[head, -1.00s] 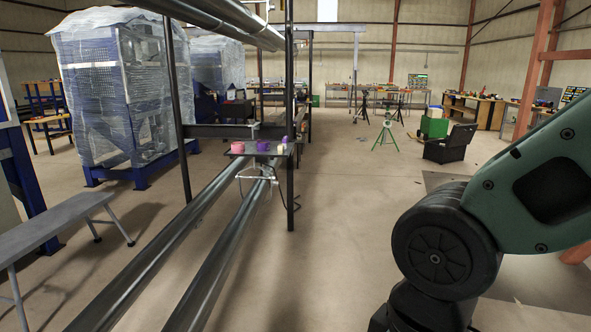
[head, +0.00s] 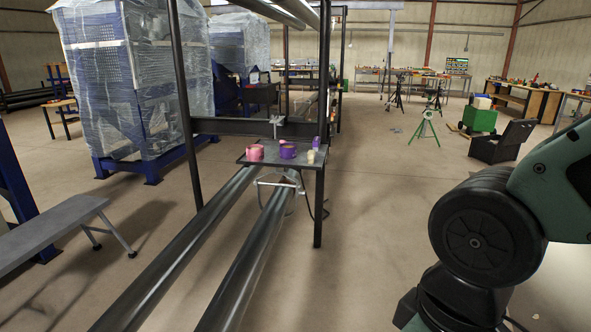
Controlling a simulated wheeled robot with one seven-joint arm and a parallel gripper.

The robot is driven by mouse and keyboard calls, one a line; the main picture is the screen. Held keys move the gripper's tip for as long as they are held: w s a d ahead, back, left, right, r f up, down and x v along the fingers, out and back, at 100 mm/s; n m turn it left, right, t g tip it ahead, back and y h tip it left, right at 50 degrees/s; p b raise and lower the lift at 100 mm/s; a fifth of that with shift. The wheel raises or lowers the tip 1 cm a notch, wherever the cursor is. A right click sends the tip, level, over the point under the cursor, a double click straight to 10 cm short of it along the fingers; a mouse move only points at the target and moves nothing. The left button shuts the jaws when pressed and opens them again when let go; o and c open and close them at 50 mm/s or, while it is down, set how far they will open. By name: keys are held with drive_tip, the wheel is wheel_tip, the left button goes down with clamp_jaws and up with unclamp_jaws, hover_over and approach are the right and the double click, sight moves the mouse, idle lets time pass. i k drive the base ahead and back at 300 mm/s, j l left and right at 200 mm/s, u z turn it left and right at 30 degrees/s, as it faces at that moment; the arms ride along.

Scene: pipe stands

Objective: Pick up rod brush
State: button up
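No rod brush can be made out for certain. A small grey shelf (head: 262,161) on the pipe stand bears a pink item (head: 255,153), a purple item (head: 288,151), a small cream item (head: 311,157) and a taller purple piece (head: 316,143). They are too small to identify. My gripper is out of view; only my green and black arm shows at the right, well apart from the shelf.
A grey bench (head: 60,232) stands at the left. Wrapped machines (head: 120,80) stand behind it. The floor (head: 375,220) right of the stand is clear.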

sight(316, 143)
drive_tip(key=i, duration=2.05)
drive_tip(key=i+z, duration=0.1)
drive_tip(key=i, duration=0.5)
drive_tip(key=i+j+z, duration=0.15)
drive_tip(key=i, duration=0.5)
drive_tip(key=i+j+z, duration=0.1)
drive_tip(key=i, duration=0.5)
drive_tip(key=j, duration=0.1)
